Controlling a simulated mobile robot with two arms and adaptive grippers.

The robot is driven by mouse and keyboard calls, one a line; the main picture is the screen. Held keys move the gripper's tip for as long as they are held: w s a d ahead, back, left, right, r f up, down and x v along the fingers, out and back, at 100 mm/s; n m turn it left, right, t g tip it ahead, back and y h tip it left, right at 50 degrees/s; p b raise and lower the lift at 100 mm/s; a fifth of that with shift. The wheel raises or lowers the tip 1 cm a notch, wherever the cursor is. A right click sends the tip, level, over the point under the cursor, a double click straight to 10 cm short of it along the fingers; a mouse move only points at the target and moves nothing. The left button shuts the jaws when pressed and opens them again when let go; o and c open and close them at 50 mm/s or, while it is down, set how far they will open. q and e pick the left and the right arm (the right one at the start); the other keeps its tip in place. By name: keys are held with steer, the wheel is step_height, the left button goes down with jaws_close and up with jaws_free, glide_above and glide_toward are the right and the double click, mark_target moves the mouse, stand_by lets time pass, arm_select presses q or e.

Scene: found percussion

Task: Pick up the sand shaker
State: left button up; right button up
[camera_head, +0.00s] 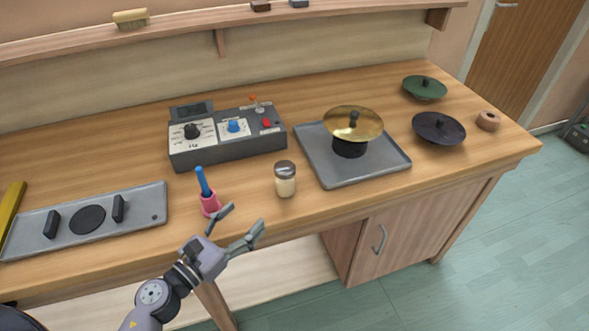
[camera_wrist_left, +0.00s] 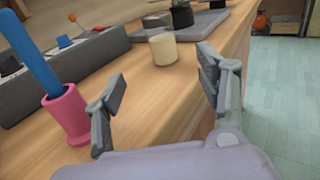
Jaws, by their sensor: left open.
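The sand shaker (camera_head: 285,180) is a small clear jar with pale sand inside and a dark lid. It stands upright near the front edge of the wooden bench, right of a pink holder. In the left wrist view the shaker (camera_wrist_left: 162,46) shows ahead, between the two fingers but beyond them. My left gripper (camera_head: 246,223) is open and empty, in front of the bench edge and left of the shaker in the head view. It also shows in the left wrist view (camera_wrist_left: 158,95). My right gripper is not in view.
A pink holder (camera_head: 210,205) with a blue stick (camera_head: 203,181) stands close to my left gripper. A grey control box (camera_head: 225,150) is behind. A tray (camera_head: 385,165) bearing a brass cymbal (camera_head: 340,124) lies right of the shaker. A metal plate (camera_head: 65,237) lies left.

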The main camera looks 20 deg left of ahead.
arm_select(q)
steer(key=p, duration=0.3)
glide_toward(279, 184)
steer(key=w, duration=0.2)
steer(key=shift+w+d+r, duration=0.3)
steer(key=shift+w+r, duration=0.05)
steer(key=shift+r, duration=0.05)
steer(key=x, duration=0.4)
steer(key=shift+w+d+f+p, duration=0.2)
steer(key=shift+w+f+p, duration=0.05)
steer(key=shift+f+p, duration=0.15)
steer(key=shift+w, duration=0.2)
steer(key=p+x, duration=0.1)
steer(key=x, duration=0.3)
steer(key=shift+w+d+p, duration=0.2)
steer(key=shift+p, duration=0.1)
steer(key=shift+w+d, duration=0.1)
steer(key=shift+w, duration=0.15)
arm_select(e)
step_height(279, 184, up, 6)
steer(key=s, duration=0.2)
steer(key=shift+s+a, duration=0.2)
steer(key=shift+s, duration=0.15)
arm_select(q)
steer(key=shift+s, duration=0.1)
steer(key=shift+c, duration=0.2)
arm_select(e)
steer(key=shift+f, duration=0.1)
